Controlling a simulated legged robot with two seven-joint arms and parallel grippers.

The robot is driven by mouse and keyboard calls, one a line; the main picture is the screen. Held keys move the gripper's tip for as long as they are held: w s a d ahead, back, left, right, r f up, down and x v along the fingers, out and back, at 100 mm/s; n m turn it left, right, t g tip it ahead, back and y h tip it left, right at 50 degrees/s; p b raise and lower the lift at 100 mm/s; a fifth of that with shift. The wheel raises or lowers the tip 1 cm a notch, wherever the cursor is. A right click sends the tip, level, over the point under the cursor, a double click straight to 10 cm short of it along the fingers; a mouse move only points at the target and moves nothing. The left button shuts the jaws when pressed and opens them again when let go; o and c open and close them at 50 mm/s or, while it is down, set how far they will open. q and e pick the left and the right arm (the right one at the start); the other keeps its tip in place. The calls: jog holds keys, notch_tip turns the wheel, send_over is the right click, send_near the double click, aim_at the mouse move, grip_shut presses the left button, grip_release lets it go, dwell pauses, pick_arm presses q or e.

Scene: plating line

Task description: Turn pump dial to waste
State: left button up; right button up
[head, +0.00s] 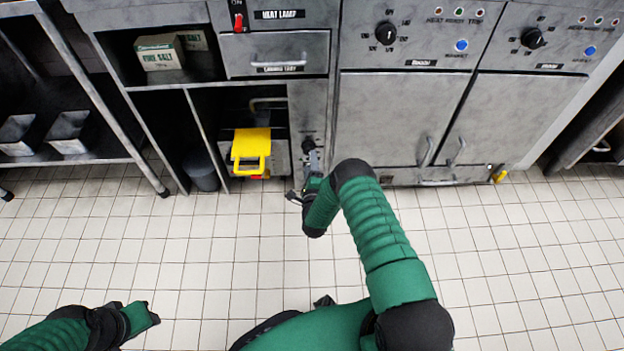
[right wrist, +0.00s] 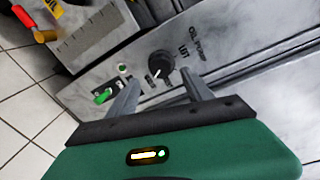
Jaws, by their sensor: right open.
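The pump dial (right wrist: 160,66) is a round black knob with a white pointer mark, under an "OIL PUMP" label on a grey metal panel (right wrist: 105,82). In the right wrist view it lies between and just beyond the two grey fingers of my right gripper (right wrist: 158,92), which is open and looks apart from it. In the head view the dial (head: 308,146) is a small dark knob just above my right gripper (head: 314,160).
A green switch (right wrist: 103,96) sits beside the dial. Cabinet doors with handles (head: 428,152) are to the right. The tiled floor (head: 230,270) is clear.

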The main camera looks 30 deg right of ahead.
jog(key=f+p+v, duration=0.1)
jog(key=p+v, duration=0.3)
jog(key=v, duration=0.8)
jog(key=shift+r, duration=0.4)
jog(key=shift+d, duration=0.1)
